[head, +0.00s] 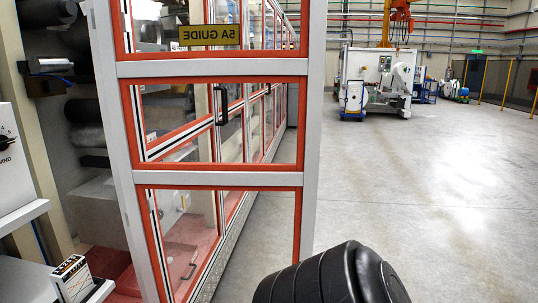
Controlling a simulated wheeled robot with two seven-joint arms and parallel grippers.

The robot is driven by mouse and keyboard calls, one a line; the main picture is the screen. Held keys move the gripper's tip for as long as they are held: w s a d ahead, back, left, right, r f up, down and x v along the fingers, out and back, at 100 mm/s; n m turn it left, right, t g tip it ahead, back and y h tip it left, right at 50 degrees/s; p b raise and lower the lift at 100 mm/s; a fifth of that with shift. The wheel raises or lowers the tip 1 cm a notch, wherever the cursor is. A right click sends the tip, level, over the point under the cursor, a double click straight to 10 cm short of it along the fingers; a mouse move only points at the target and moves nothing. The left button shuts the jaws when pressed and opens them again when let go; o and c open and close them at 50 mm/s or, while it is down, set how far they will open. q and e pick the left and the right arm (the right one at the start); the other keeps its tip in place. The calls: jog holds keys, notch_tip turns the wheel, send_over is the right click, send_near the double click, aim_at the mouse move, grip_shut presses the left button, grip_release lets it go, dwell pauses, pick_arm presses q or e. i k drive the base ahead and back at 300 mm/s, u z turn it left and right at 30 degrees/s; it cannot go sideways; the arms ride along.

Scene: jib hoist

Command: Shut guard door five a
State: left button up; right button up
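Guard door five A (311,120) stands open in the head view, swung out from the machine front. It has a grey outer frame, red inner frames and clear panes. A yellow label (210,35) near its top reads 5A GUIDE. A black upright handle (221,105) shows at its middle pane; I cannot tell whether it is on this door or on a guard behind it. Neither gripper is in view. A black ribbed part at the bottom centre, probably mine, is in front of the door's lower right corner.
Machine parts, including a dark roller (82,110), show in the open bay at left. A control box (14,165) stands at the left edge. More red-framed guards (262,120) run behind the door. The grey floor (430,200) at right is clear up to a distant white machine (375,75).

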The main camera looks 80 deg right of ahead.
aim_at(305, 66)
jog(key=u, duration=0.05)
jog(key=k, duration=0.75)
jog(key=z, duration=3.1)
jog(key=i, duration=3.85)
jog(key=u, duration=4.25)
jog(key=i, duration=0.45)
jog(key=u, duration=1.05)
jog(key=k, duration=0.15)
jog(key=z, duration=0.05)
